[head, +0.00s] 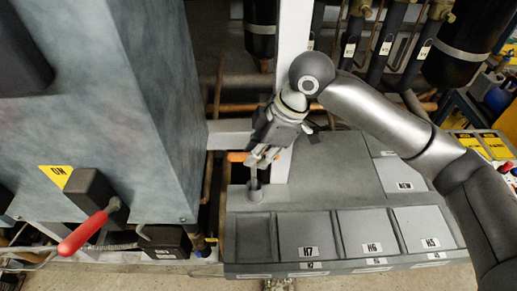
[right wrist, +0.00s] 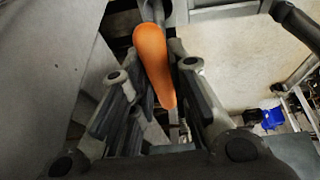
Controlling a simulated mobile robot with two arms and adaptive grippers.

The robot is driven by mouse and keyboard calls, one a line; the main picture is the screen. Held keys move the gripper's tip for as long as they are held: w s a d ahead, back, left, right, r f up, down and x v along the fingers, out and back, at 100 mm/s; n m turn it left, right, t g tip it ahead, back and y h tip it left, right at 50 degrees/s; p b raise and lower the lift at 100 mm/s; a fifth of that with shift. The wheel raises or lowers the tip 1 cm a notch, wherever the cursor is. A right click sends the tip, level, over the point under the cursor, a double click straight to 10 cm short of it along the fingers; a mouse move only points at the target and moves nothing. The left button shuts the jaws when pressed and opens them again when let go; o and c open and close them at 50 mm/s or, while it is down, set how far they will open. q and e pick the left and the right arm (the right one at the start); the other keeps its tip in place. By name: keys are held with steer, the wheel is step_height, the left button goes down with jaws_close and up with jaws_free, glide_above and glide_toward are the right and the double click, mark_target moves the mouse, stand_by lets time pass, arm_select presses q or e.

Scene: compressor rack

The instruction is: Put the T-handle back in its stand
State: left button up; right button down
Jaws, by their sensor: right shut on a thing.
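The T-handle has an orange grip (head: 238,157), which shows at the left of my right gripper in the head view. My right gripper (head: 262,157) is shut on the T-handle. In the right wrist view the orange grip (right wrist: 153,62) lies between the two fingers of the right gripper (right wrist: 160,105). A grey cylindrical stand (head: 255,193) is on the grey bin unit, directly below the gripper in the head view. A thin shaft reaches down toward the stand; I cannot tell how deep it sits. My left gripper is not in view.
A grey bin unit (head: 283,216) with labelled compartments fills the lower middle. A blue-grey cabinet (head: 150,130) with a red lever (head: 84,231) stands at the left. A pale upright post (head: 293,40) and pipes are behind the gripper.

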steer(key=shift+f+p, duration=0.25)
steer(key=shift+p, duration=0.05)
stand_by(0.6)
steer(key=c, duration=1.3)
jaws_free()
steer(key=v, duration=1.2)
steer(key=shift+s+f, duration=0.1)
